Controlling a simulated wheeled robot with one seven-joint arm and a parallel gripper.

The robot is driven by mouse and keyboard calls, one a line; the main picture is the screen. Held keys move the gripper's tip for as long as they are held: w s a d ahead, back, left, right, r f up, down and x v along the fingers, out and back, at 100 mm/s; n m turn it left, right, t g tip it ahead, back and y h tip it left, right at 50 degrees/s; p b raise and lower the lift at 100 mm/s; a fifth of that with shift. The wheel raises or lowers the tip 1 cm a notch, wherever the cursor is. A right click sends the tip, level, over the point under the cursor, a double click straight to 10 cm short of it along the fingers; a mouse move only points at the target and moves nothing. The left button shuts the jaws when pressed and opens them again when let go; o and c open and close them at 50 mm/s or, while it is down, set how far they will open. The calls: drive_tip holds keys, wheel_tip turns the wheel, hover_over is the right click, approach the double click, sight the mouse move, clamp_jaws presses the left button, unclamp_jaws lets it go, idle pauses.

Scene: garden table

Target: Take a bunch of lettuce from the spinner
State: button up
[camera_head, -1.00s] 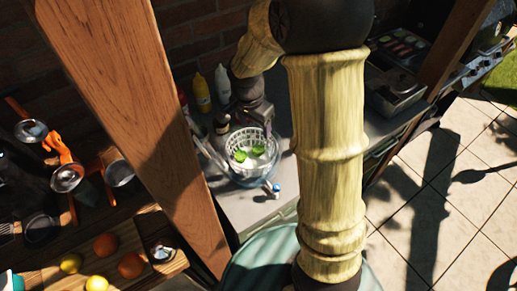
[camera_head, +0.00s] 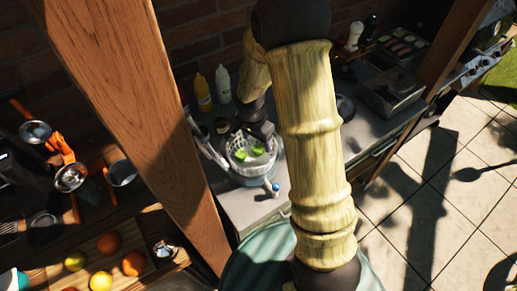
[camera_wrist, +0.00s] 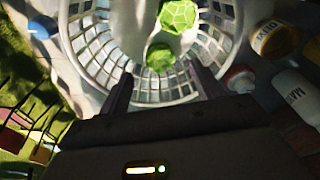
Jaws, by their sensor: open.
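The spinner is a white slatted basket in a clear bowl (camera_head: 250,178) on the grey counter. Its basket wall also fills the upper wrist view (camera_wrist: 92,48). Two green lettuce bunches lie inside: one (camera_head: 240,155) on the left and one (camera_head: 258,150) on the right. In the wrist view one bunch (camera_wrist: 178,15) is at the top and the other (camera_wrist: 160,57) is nearer my fingers. My gripper (camera_wrist: 165,86) is open and empty, its fingers at the basket's near rim, one on each side of the nearer bunch. Finger depth is unclear.
A yellow bottle (camera_head: 202,92) and a white bottle (camera_head: 222,84) stand behind the spinner. A small blue-capped bottle (camera_head: 274,189) is at its front right. A wooden post (camera_head: 150,120) rises to the left. Fruit (camera_head: 100,281) lies on the shelf at lower left.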

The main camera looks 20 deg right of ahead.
sight(259, 147)
drive_tip(key=shift+w+d+f+p, duration=0.1)
drive_tip(key=shift+w+f+p, duration=0.1)
drive_tip(key=shift+f, duration=0.8)
drive_tip(key=shift+w+d+f+p, duration=0.1)
drive_tip(key=shift+f+p, duration=0.1)
drive_tip(key=shift+f, duration=0.75)
drive_tip(key=shift+s, duration=0.1)
drive_tip(key=c, duration=1.1)
